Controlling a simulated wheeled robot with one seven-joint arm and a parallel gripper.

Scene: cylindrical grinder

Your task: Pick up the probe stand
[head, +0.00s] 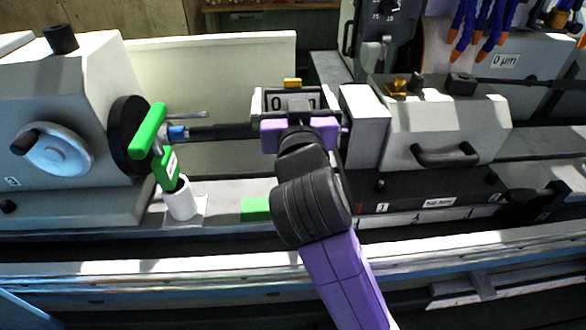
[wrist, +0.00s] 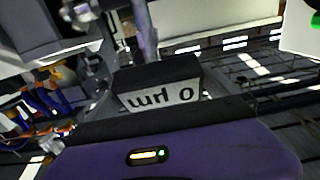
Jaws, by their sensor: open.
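A small dark box with a white "0" readout and a yellow top piece (head: 292,83) looks like part of the probe stand, though I cannot be sure. The wrist view shows a dark box with a "0 µm" readout (wrist: 160,93), upside down, with a grey post behind it. My gripper (head: 297,100) is open, with one finger to each side of the box in the head view. I cannot tell whether the fingers touch it. The purple gripper body hides the stand's lower part and foot.
A green handle (head: 148,131) with a green tag stands above a white cup (head: 180,199) at the left. The workhead with its handwheel (head: 54,150) is behind it. A grey housing with a black handle (head: 445,155) stands close to my gripper's right. A green square (head: 255,208) lies on the ledge.

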